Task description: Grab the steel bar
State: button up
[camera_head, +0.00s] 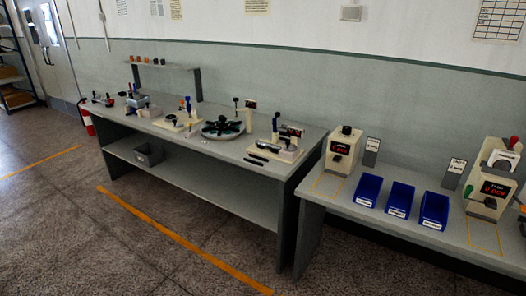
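I cannot clearly make out a steel bar from this distance. Two small dark bar-like pieces, one (267,146) behind the other (256,159), lie near the right end of the long grey workbench (190,147). They are beside a pale fixture block (288,154) with upright handles. Whether either piece is the steel bar, I cannot tell. My gripper is not in view.
A second bench (345,200) on the right holds several blue bins, one of them in front (433,210), and counter boxes (342,150). A round dark turntable (222,128) stands mid-bench. A grey bin (149,154) sits on the lower shelf. The foreground floor is clear.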

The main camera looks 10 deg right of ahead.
aim_at(264, 144)
jog(key=u, duration=0.35)
jog(key=i, duration=0.7)
jog(key=u, duration=0.95)
jog(key=i, duration=2.75)
jog(key=z, duration=0.4)
